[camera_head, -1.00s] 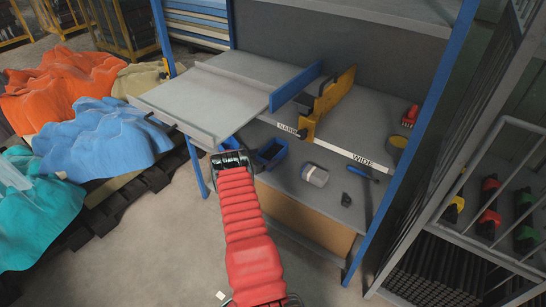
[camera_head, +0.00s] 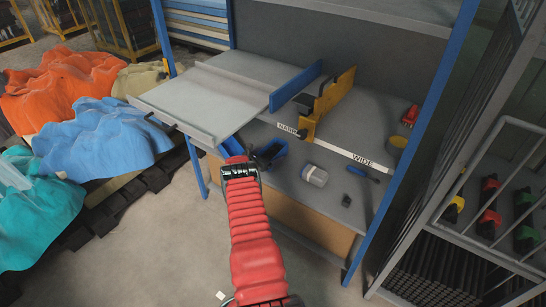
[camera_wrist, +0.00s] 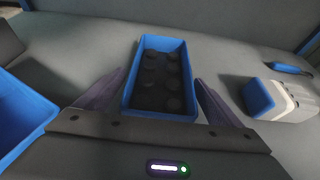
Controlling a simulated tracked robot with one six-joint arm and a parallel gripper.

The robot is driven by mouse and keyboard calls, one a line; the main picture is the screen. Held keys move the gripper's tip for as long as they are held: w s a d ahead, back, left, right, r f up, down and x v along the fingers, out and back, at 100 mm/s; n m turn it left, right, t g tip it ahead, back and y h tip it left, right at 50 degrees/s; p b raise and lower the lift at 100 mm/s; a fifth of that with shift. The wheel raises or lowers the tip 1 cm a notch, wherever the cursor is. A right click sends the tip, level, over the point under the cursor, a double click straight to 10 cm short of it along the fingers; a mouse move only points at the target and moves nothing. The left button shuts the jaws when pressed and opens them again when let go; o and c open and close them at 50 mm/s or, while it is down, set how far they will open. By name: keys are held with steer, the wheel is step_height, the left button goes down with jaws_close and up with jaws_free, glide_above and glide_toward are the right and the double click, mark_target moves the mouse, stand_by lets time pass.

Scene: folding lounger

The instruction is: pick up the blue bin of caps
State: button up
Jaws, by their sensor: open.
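The blue bin (camera_wrist: 185,118) holds several dark round caps (camera_wrist: 160,80) and stands upright on the grey bench top. In the wrist view my gripper (camera_wrist: 160,92) is open, with one finger on each side of the bin's near part. I cannot tell whether the fingers touch its walls. In the head view the bin (camera_head: 271,153) is partly hidden by my gripper (camera_head: 254,155), which reaches it from the near left.
A grey-topped table (camera_head: 205,95) with a blue fence stands left of the bin. A clear jar (camera_head: 315,175), a small black item (camera_head: 356,171) and a screwdriver (camera_head: 373,172) lie to the right. A yellow stop (camera_head: 325,103) stands behind.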

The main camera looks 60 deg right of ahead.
mark_target(271, 155)
steer(key=shift+s+d+f, duration=0.1)
steer(key=shift+d+f, duration=0.1)
steer(key=shift+d, duration=0.3)
steer(key=shift+c, duration=0.2)
steer(key=c, duration=1.3)
steer(key=shift+r, duration=0.1)
steer(key=shift+c, duration=0.8)
steer(key=shift+r, duration=0.1)
steer(key=shift+r, duration=1.7)
steer(key=w+a, duration=0.3)
steer(key=a, duration=1.4)
steer(key=shift+a, duration=0.4)
